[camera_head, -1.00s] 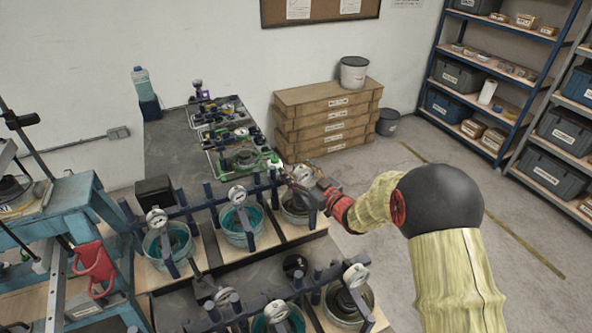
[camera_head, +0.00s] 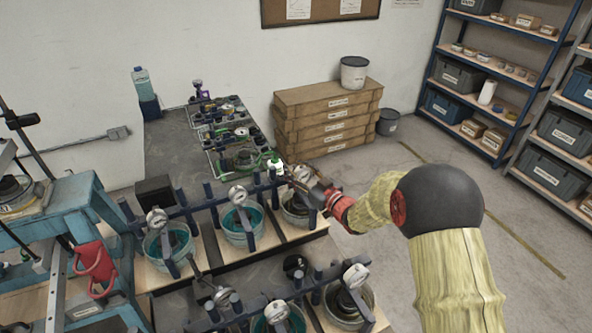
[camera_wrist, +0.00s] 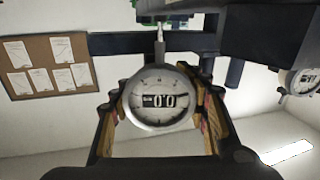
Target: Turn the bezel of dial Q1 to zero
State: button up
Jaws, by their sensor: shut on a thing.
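A round dial (camera_wrist: 158,97) with a silver bezel and white face fills the space between my fingers in the wrist view. Its face has a black window with white digits that look like 00, and a dark hand pointing right. A stem joins its top to the rig above. My gripper (camera_wrist: 160,108) is shut on the bezel, one wooden-padded finger on each side. In the head view my gripper (camera_head: 303,180) is at the right end of the back row of dials, over a bucket (camera_head: 296,214). I cannot read a Q1 mark.
A neighbouring dial (camera_wrist: 304,82) hangs at the right of the wrist view. Other dials (camera_head: 237,194) hang from blue bars over buckets, with a front row (camera_head: 276,311) nearer. The blue cart (camera_head: 85,200) is at left. Open floor (camera_head: 440,240) lies right.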

jog(key=o, duration=0.9)
jog(key=shift+o, duration=0.5)
jog(key=v, duration=1.2)
